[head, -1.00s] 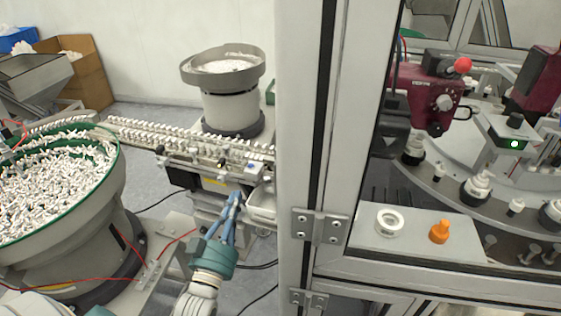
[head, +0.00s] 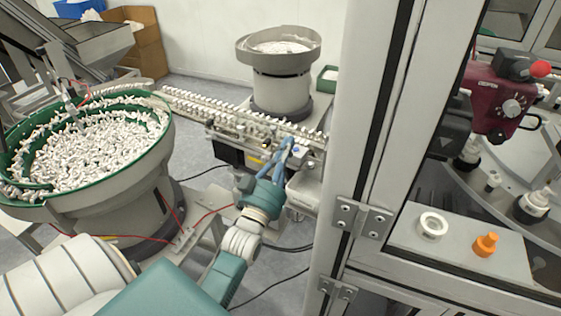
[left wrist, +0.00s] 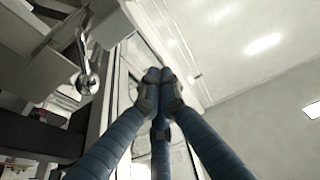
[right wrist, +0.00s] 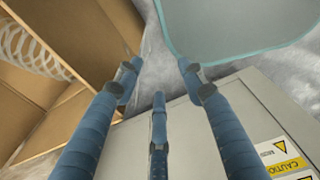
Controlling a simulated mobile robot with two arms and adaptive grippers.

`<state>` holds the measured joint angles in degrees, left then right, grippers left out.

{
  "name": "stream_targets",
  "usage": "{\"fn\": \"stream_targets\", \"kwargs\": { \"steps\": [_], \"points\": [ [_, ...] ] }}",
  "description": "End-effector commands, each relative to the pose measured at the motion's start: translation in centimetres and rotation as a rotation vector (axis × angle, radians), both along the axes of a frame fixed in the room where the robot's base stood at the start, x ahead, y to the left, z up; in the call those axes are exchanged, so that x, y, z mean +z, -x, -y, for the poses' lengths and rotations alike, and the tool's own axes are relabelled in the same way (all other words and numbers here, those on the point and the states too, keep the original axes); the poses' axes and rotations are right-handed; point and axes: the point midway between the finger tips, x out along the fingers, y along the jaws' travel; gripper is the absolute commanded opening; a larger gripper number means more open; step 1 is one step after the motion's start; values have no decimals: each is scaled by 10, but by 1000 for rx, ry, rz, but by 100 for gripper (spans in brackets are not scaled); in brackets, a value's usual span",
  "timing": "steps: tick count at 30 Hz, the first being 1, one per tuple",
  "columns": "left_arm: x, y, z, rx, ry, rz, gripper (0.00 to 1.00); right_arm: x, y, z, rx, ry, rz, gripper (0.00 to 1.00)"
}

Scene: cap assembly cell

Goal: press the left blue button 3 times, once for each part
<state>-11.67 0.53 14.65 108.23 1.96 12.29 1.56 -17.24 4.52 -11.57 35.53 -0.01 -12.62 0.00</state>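A small blue button (head: 295,150) shows on the front of the feeder rail unit, with a yellow one (head: 265,158) to its left. My left gripper (head: 287,145) comes up in front of this panel, its blue fingers overlapping the button area. Whether a fingertip touches a button cannot be told. In the left wrist view its fingers (left wrist: 160,76) are drawn together and hold nothing visible; no button shows there. My right gripper (right wrist: 158,75) shows only in the right wrist view, its fingers spread and empty.
A bowl feeder (head: 150,195) full of white parts stands left; a smaller one (head: 280,85) stands behind the rail (head: 215,105). A white cabinet frame (head: 370,150) is close on the right.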

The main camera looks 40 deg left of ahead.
Motion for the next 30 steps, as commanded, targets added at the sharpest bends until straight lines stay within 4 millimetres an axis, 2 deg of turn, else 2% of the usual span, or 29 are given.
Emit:
{"fn": "stream_targets", "kwargs": {
  "steps": [4, 6, 10, 15, 26, 30],
  "points": [
    [12, -30, -8, 0, -1, 5, 0, -3, 0, 2, 0, 2, -1, 40],
    [-12, -28, -7, 1, 1, -3, 0, -22, 0, 3, -1, 3, 0, 40],
    [-24, -27, -7, 1, 1, -1, 0, -34, -1, 4, -2, 4, 1, 40],
    [-31, -27, -7, 1, 0, 0, 0, -40, -1, 4, -2, 4, 1, 40],
    [-31, -27, -7, 1, 1, -1, 0, -40, -1, 3, -2, 4, 1, 40],
    [-46, -27, -7, 1, 1, -4, 0, -50, -1, 3, -2, 4, 1, 40]
  ]
}}
